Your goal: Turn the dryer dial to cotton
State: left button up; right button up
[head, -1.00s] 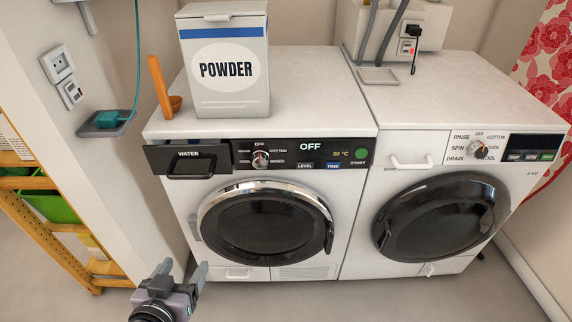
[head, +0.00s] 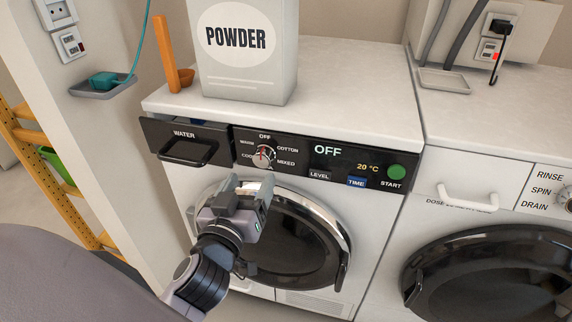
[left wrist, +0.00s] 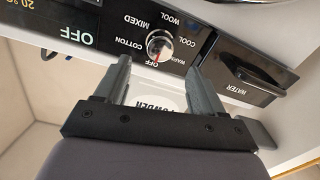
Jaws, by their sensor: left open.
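The dryer is the left white machine (head: 375,225), with a black control panel. Its round silver dial (head: 264,155) has a red mark that points up at OFF. COTTON is printed to the upper right of the dial, with MIXED below it. The display reads OFF. My left gripper (head: 250,184) is in front of the panel, just below the dial, and looks empty. In the left wrist view its two open fingers (left wrist: 160,66) stand either side of the dial (left wrist: 159,45), seen upside down; contact cannot be told. My right gripper is not in view.
The water drawer (head: 186,145) with its protruding handle is left of the dial. The round door (head: 290,240) is behind my left arm. A second machine (head: 480,150) adjoins on the right.

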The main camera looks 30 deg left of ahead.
aim_at(261, 160)
pick_arm(q)
jog(key=shift+p+x, duration=0.3)
jog(key=shift+x, duration=3.35)
jog(key=c, duration=1.1)
